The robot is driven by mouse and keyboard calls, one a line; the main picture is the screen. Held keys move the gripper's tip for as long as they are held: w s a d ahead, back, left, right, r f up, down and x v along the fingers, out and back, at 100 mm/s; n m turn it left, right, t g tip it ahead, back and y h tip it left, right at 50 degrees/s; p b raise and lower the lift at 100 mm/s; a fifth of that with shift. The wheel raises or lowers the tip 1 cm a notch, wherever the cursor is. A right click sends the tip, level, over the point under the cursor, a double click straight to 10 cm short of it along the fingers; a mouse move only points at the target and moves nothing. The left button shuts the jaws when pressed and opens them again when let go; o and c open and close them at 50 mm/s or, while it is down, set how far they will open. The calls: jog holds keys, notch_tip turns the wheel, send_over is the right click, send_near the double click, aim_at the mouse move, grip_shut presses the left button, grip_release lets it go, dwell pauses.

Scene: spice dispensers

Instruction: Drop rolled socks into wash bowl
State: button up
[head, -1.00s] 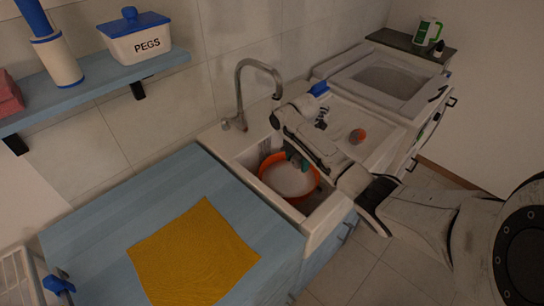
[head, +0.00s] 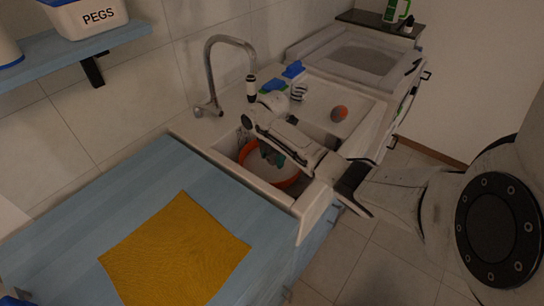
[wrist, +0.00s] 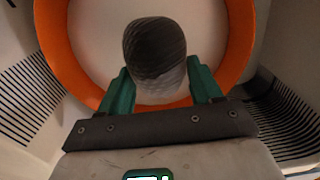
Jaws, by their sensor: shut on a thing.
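The wash bowl is orange-rimmed with a pale inside; its rim (head: 285,184) shows in the sink basin in the head view. Its rim (wrist: 238,45) also curves around the wrist view. My gripper (head: 272,155) is over the bowl, partly hidden by my arm in the head view. In the wrist view its green fingers (wrist: 160,82) are shut on a dark grey and lighter grey roll, the rolled socks (wrist: 154,47). The socks appear over the bowl's inside; their height above its bottom is hard to tell.
The sink (head: 222,158) has a tall curved tap (head: 210,70) behind the bowl. An orange and grey ball-like thing (head: 339,113), a striped thing (head: 299,92) and a blue thing (head: 293,69) stand on the drainer. A yellow cloth (head: 175,255) lies on the blue counter (head: 90,215).

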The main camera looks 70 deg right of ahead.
aim_at(272, 153)
jog(key=o, duration=1.1)
jog(key=shift+r, duration=0.1)
notch_tip(272, 153, up, 11)
jog(key=shift+f, duration=0.2)
